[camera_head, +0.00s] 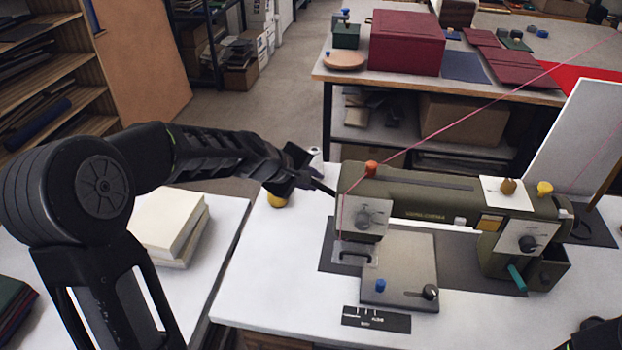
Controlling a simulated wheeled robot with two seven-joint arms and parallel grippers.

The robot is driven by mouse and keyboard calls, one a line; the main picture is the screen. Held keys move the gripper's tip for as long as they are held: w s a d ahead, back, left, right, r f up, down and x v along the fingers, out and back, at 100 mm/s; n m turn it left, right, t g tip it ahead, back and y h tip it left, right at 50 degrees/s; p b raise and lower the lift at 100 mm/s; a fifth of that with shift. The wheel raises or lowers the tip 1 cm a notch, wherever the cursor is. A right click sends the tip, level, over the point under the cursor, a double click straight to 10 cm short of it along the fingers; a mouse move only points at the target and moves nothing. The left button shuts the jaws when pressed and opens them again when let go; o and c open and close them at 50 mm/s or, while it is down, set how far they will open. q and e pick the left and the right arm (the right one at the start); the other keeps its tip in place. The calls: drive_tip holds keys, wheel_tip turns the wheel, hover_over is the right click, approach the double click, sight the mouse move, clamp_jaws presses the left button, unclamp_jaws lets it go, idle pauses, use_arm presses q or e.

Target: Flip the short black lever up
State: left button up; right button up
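An olive-green sewing machine (425,200) stands on the white table at the right. A short, thin dark bar (323,188) shows at the machine's left end, between it and my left gripper. It may be the short black lever, but I cannot tell it clearly from a fingertip. My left gripper (303,172) is at the bar's near end, just left of the machine head. Its dark fingers blend together, so their opening and any contact are unclear. A black part of my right arm shows at the lower right corner; its gripper is not visible.
An orange knob (371,168) tops the machine, with a pink thread running up right. A grey plate (400,268) with a blue knob (380,285) lies in front. Stacked cream blocks (168,225) stand on the left table.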

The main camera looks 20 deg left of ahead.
use_arm(q)
drive_tip(key=o, duration=0.3)
drive_tip(key=shift+v, duration=3.9)
